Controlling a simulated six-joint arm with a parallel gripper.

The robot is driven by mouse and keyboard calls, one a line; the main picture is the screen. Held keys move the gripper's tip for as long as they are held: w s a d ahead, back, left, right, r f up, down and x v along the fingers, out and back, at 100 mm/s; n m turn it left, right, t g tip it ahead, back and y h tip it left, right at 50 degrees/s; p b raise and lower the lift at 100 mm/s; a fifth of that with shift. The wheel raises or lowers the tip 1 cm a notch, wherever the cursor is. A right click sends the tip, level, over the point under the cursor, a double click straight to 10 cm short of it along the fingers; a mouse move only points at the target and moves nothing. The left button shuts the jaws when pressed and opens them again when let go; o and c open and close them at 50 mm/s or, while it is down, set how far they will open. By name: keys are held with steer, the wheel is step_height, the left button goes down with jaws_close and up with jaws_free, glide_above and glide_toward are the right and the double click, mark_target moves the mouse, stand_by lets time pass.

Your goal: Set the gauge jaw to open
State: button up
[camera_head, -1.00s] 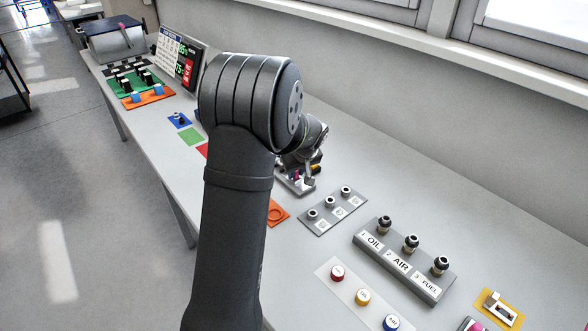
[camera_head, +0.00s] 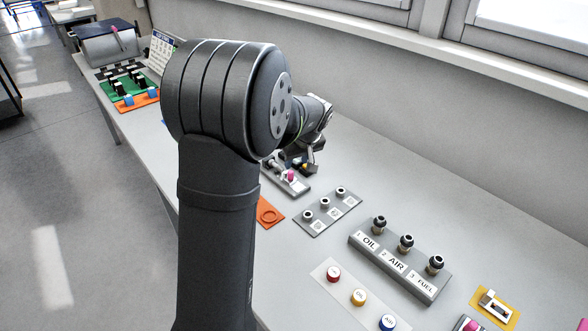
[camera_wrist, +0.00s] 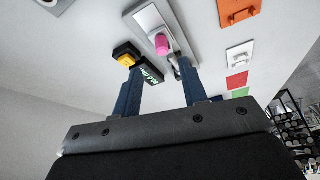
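The gauge is a long grey-white plate (camera_wrist: 150,20) with a slide and a pink knob (camera_wrist: 162,44). In the head view the pink knob (camera_head: 291,176) shows on the grey bar, partly behind my arm. A small black box with a yellow button (camera_wrist: 126,59) and a lit green display sits beside the plate. I cannot tell how far open the jaw is.
A grey panel with three black-and-white knobs (camera_head: 326,204) and an OIL/AIR/FUEL block (camera_head: 396,267) stand to the right. An orange plate (camera_head: 268,212) lies nearby. Red (camera_wrist: 237,80) and green (camera_wrist: 239,92) squares show in the wrist view. The wall bounds the far side.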

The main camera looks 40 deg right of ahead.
mark_target(290, 171)
steer(key=d+v, duration=0.1)
steer(key=v, duration=0.8)
steer(key=shift+a+r, duration=0.25)
steer(key=shift+a, duration=0.25)
steer(key=shift+s, duration=0.1)
steer(key=x, duration=1.7)
steer(key=shift+f, duration=0.25)
steer(key=shift+w, duration=0.65)
